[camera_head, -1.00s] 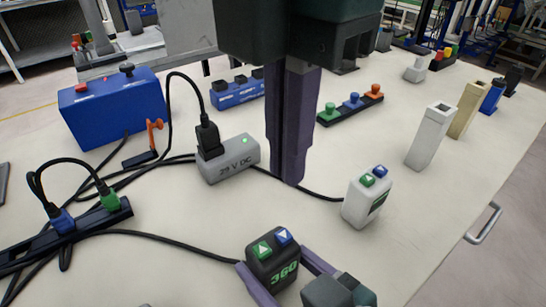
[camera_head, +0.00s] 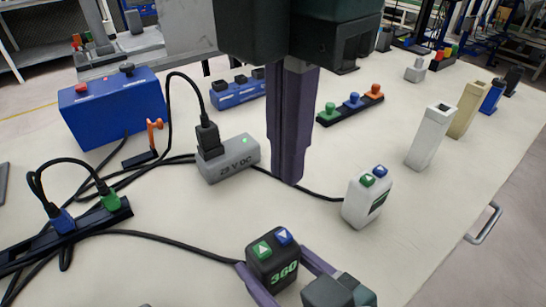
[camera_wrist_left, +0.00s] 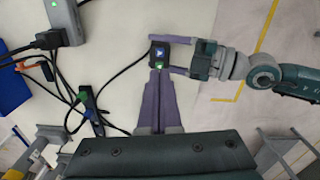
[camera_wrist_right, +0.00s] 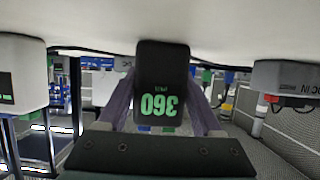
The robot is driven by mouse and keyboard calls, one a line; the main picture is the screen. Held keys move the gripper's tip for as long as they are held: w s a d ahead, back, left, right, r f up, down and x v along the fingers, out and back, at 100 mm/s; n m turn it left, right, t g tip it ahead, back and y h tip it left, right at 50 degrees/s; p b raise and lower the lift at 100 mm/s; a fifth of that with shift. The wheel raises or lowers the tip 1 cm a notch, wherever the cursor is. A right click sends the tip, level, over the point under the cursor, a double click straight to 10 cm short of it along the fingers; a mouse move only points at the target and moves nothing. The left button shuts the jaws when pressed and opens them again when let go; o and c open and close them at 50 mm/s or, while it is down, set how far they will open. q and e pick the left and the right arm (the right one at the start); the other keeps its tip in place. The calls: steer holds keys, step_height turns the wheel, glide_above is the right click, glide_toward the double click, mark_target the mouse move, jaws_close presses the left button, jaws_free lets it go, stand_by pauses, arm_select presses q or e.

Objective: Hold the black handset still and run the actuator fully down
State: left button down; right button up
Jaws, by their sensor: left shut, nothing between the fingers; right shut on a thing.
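The black handset (camera_head: 272,262), marked 360, has a green up-arrow button and a blue down-arrow button on top. My right gripper (camera_head: 275,278) is shut on its sides at the front of the table. In the right wrist view the handset (camera_wrist_right: 161,85) sits between the fingers. My left gripper (camera_head: 290,180) is shut and empty, its fingers pointing down. In the left wrist view its tips (camera_wrist_left: 158,74) show close to the handset (camera_wrist_left: 160,52); whether they touch is unclear. I cannot clearly make out the actuator.
A white handset (camera_head: 368,200) stands to the right. A grey 29 V DC box (camera_head: 228,162), a blue box (camera_head: 113,108) and a black socket strip (camera_head: 95,225) with cables lie left. Several blocks stand along the right. Bare table (camera_head: 440,215) shows at right.

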stand_by(0.5)
arm_select(q)
steer(key=n+t+h, duration=0.1)
steer(key=h, duration=0.2)
steer(key=n+t+h, duration=0.1)
steer(key=h, duration=0.2)
steer(key=a+r+n+h, duration=0.1)
steer(key=h, duration=0.1)
steer(key=shift+s+n+t+h, duration=0.3)
steer(key=shift+n+t+h, duration=0.1)
glide_above(273, 245)
steer(key=shift+f, duration=4.4)
steer(key=shift+f, duration=0.4)
steer(key=shift+f, duration=0.5)
stand_by(0.9)
